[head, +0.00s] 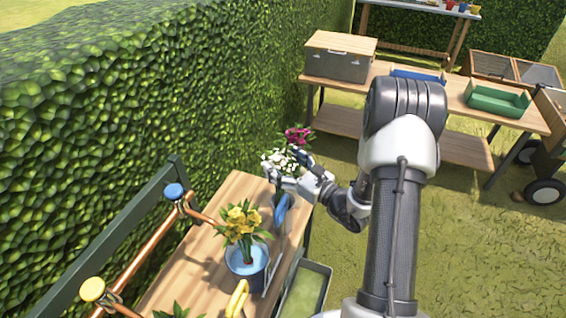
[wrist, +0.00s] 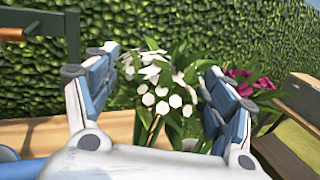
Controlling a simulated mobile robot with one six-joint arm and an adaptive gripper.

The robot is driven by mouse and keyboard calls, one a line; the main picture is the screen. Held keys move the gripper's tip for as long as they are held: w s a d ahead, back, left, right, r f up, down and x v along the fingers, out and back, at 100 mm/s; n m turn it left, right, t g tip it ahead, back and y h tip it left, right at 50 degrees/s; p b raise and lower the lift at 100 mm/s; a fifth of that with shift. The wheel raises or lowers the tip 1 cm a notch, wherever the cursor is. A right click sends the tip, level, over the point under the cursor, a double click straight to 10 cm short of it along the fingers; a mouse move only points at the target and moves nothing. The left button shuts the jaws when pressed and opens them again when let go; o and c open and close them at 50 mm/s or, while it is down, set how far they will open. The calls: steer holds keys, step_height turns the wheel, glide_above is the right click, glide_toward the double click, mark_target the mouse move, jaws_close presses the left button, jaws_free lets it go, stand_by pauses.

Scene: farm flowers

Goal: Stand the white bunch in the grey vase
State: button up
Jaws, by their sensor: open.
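The white bunch (head: 279,160) has small white blossoms and green leaves, at the far end of the wooden bench. In the wrist view the white bunch (wrist: 160,88) shows upright between my two spread fingers, with green stems running down behind the gripper body. My gripper (wrist: 150,85) is open, one blue-padded finger on each side; I cannot tell whether either touches the stems. In the head view my gripper (head: 292,180) is beside the bunch and partly covers its lower part. I cannot make out the grey vase clearly; what holds the white stems is hidden.
A magenta bunch (head: 299,135) stands just behind the white one. A yellow bunch (head: 243,221) stands in a blue-grey bucket (head: 246,268) nearer on the bench (head: 190,281). A copper rail (head: 148,247) and the hedge (head: 120,90) bound the left side.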

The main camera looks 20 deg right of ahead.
steer(key=v, duration=1.2)
stand_by(0.6)
